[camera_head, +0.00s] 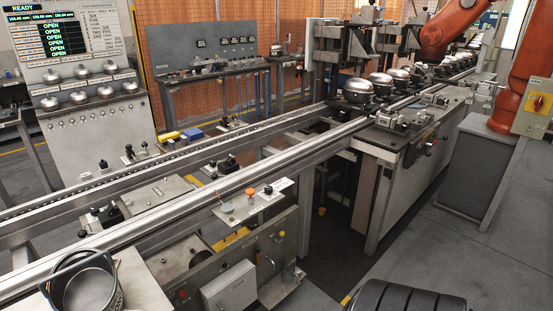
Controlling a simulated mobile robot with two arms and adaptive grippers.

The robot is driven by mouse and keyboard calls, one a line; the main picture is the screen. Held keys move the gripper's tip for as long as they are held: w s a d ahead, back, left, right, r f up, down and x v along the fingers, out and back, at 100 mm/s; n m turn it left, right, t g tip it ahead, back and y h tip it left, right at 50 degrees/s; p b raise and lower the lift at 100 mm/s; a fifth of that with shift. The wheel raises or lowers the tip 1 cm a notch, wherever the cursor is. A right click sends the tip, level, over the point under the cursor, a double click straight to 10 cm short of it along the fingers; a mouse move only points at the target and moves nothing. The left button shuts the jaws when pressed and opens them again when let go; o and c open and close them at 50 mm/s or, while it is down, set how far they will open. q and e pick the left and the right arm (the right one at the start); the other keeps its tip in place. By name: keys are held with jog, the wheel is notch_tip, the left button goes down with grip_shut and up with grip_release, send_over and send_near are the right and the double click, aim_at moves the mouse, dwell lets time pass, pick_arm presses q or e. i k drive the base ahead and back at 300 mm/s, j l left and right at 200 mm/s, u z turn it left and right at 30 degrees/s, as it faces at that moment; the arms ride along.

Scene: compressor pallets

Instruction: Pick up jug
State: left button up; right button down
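A grey metal jug-like container (92,287) with a dark rim and a raised loop handle is at the bottom left of the head view. It stands upright on a pale flat surface (140,285), and the bottom picture edge cuts it off. It is the only jug-like thing I see. Neither of my grippers shows in this view, so nothing is seen touching the container.
A conveyor with metal rails (200,200) runs from lower left to upper right, close behind the container. Rounded metal compressors (358,91) stand on it farther back. An orange robot arm (450,28) is at upper right. A black ribbed object (405,299) is at bottom right. Grey floor (490,270) is clear.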

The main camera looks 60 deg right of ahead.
aim_at(288, 274)
jog(key=z, duration=1.9)
jog(key=i+l+u, duration=0.1)
jog(key=u, duration=0.25)
jog(key=l+u, duration=0.15)
jog(key=u, duration=0.25)
jog(key=i+l+u, duration=0.25)
jog(key=l, duration=0.45)
jog(key=i+l+u, duration=0.1)
jog(key=l+u, duration=0.15)
jog(key=l, duration=0.45)
jog(key=l+u, duration=0.25)
jog(key=l, duration=0.5)
